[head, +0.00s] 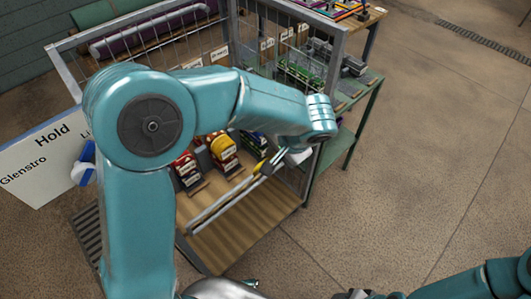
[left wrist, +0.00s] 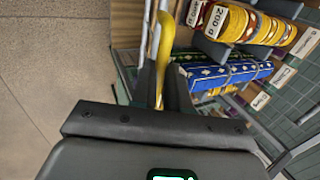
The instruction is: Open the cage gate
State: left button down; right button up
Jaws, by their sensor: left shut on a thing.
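The cage (head: 333,62) is a grey metal frame with wire mesh, seen in the head view around shelves of goods. A yellow handle (head: 261,167) shows beside a long pale rail at the cage front. In the left wrist view the yellow handle (left wrist: 163,45) stands upright between the jaws. My left gripper (head: 270,164) is shut on this handle, reaching down-left from the wrist. My arm hides part of the cage front, so I cannot tell how far the gate stands open. My right arm shows only at the lower right edge; its jaws are not visible.
Red and yellow rolls (head: 222,147) sit on the wooden shelf inside the cage. A green-legged table (head: 358,100) stands to the right. A white sign (head: 42,165) stands at the left. The concrete floor (head: 430,150) to the right is clear.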

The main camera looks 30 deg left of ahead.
pick_arm(q)
jog(key=s+d+f+t+y+b, duration=0.1)
jog(key=s+d+f+y+b, duration=0.1)
jog(key=d+f+b, duration=0.4)
jog(key=s+d+f+y+b, duration=0.2)
jog(key=d+f+b, duration=0.5)
jog(key=f+b, duration=0.2)
jog(key=shift+s+d+f+t+y+b, duration=0.15)
jog(key=shift+s+f+t+y+b, duration=0.2)
jog(key=shift+b, duration=0.3)
jog(key=shift+w+f, duration=0.1)
jog(key=c, duration=1.1)
grip_release()
jog(key=shift+r, duration=0.2)
